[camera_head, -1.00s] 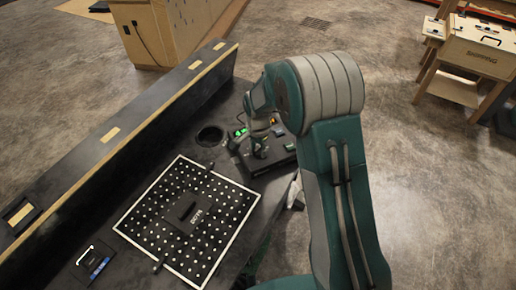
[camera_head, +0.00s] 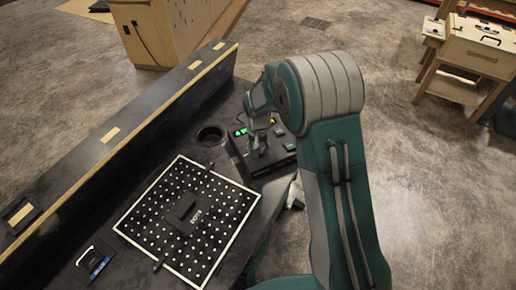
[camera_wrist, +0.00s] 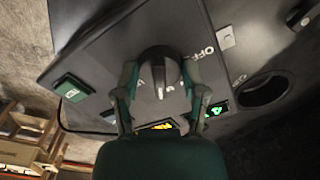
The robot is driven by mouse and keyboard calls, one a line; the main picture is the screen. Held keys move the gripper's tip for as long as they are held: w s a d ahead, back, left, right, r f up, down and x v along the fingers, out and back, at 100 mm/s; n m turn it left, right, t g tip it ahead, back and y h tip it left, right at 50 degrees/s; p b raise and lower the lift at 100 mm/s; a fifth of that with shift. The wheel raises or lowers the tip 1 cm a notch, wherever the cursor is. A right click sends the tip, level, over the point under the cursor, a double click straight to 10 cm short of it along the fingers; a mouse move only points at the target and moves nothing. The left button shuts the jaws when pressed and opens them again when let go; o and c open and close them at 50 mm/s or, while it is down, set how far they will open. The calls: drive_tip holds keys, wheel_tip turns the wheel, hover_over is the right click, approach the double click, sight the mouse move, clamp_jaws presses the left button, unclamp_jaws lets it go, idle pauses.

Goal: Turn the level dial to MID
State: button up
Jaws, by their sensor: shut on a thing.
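The level dial (camera_wrist: 161,64) is a round black knob on the dark console (camera_head: 270,160). In the wrist view it sits between the two fingers of my gripper (camera_wrist: 160,76), one finger on each side. My gripper is shut on the dial. The word OFF is printed to the dial's upper right. Other lettering around the dial is partly covered by the fingers, and I cannot read the dial's setting. In the head view my gripper (camera_head: 258,147) is over the console, and the dial is hidden there.
A green switch (camera_wrist: 73,87) is left of the dial in the wrist view. An amber display (camera_wrist: 160,126) and a green light (camera_wrist: 214,111) lie below it. A round hole (camera_head: 210,136) and a perforated board (camera_head: 150,215) are on the bench left of the console.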

drive_tip(key=shift+w+n, duration=0.1)
drive_tip(key=shift+n, duration=0.3)
drive_tip(key=o, duration=1.1)
drive_tip(key=shift+a, duration=0.1)
drive_tip(key=shift+o, duration=0.2)
wheel_tip(320, 180, up, 12)
drive_tip(key=shift+f, duration=0.1)
